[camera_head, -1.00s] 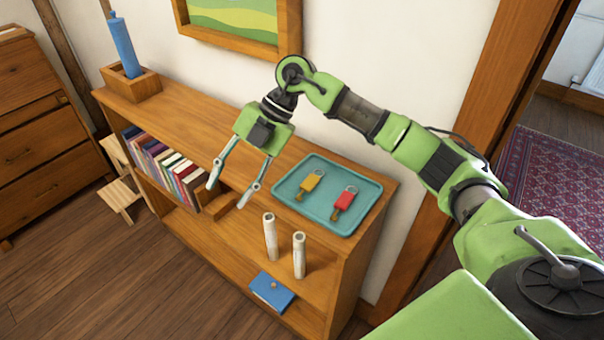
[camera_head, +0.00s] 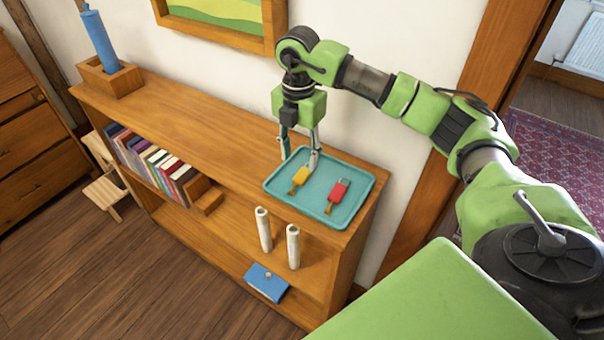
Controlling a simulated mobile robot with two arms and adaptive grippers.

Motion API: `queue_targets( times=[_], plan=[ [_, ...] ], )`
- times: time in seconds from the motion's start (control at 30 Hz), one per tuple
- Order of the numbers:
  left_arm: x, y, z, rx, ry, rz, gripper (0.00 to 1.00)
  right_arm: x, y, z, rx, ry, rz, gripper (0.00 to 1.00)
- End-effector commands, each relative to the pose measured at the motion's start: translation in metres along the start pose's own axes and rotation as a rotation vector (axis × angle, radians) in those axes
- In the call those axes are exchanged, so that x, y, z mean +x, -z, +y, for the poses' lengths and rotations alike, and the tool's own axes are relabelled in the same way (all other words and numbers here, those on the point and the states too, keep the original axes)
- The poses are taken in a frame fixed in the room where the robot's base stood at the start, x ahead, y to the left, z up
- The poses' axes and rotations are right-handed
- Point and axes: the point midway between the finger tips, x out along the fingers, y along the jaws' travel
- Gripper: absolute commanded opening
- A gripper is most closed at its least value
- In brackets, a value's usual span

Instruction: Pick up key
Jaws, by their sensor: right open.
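Two keys lie on a teal tray (camera_head: 318,212) on top of the wooden shelf. One key has a yellow head (camera_head: 300,177) and lies on the left of the tray. The other key has a red head (camera_head: 338,191) and lies to its right. My right gripper (camera_head: 300,163) is open and points down over the tray's back left part. Its right finger overlaps the upper end of the yellow key in the picture; I cannot tell whether they touch. No key is held. My left gripper is not in view.
The wooden shelf (camera_head: 205,134) stands against the wall. A row of books (camera_head: 150,160), two white cylinders (camera_head: 264,230) and a blue item (camera_head: 266,283) sit on lower levels. A wooden box (camera_head: 110,78) with a blue cylinder (camera_head: 98,38) stands at the shelf's far left.

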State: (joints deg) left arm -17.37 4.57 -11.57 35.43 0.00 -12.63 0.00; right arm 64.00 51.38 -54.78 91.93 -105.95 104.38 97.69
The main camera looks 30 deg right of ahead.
Motion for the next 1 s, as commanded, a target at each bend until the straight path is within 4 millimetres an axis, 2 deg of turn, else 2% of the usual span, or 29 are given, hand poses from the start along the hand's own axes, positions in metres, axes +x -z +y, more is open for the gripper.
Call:
queue_targets(
  times=[0.27, 0.4, 0.67, 0.7, 0.83, 1.0],
  plan=[
    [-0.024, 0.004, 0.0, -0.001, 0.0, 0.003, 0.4, 0.029, 0.004, -0.008, -0.001, 0.005, 0.001, 0.42],
    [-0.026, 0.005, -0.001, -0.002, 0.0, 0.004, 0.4, 0.048, 0.004, -0.006, -0.001, 0.002, 0.001, 0.42],
    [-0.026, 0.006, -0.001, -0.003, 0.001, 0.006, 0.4, 0.053, 0.004, -0.006, -0.002, -0.001, 0.0, 0.42],
    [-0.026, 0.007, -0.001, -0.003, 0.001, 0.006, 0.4, 0.053, 0.004, -0.006, -0.002, -0.001, 0.0, 0.36],
    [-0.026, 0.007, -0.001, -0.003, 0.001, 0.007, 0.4, 0.053, 0.004, -0.006, -0.002, -0.001, 0.001, 0.04],
    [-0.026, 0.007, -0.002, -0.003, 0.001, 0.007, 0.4, 0.053, 0.004, -0.005, -0.002, -0.001, 0.001, 0.04]
  ],
)
